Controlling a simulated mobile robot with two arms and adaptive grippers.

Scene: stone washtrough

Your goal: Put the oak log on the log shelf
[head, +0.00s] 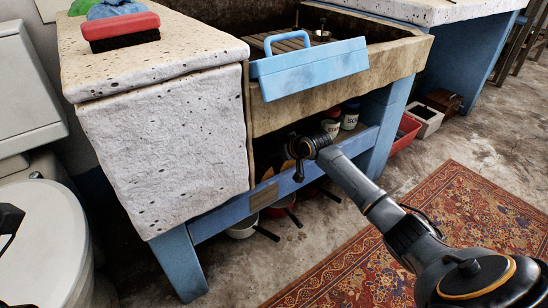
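I cannot make out the oak log for certain in the head view. My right arm reaches in from the lower right to the opening under the stone trough (340,105). My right gripper (299,172) is at the blue lower shelf (232,210), small and dark against the shadow. Whether it is open or holds anything cannot be told. A dark brownish shape lies in the shadow beside it, too unclear to name. Only a black piece at the left edge, perhaps of my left arm, shows; the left gripper itself is not seen.
A blue caddy (315,70) sits on the trough. A red brush (120,30) lies on the white stone top (160,60). Pans (243,229) lie below. A toilet (45,235) is at left, a rug (460,215) at right.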

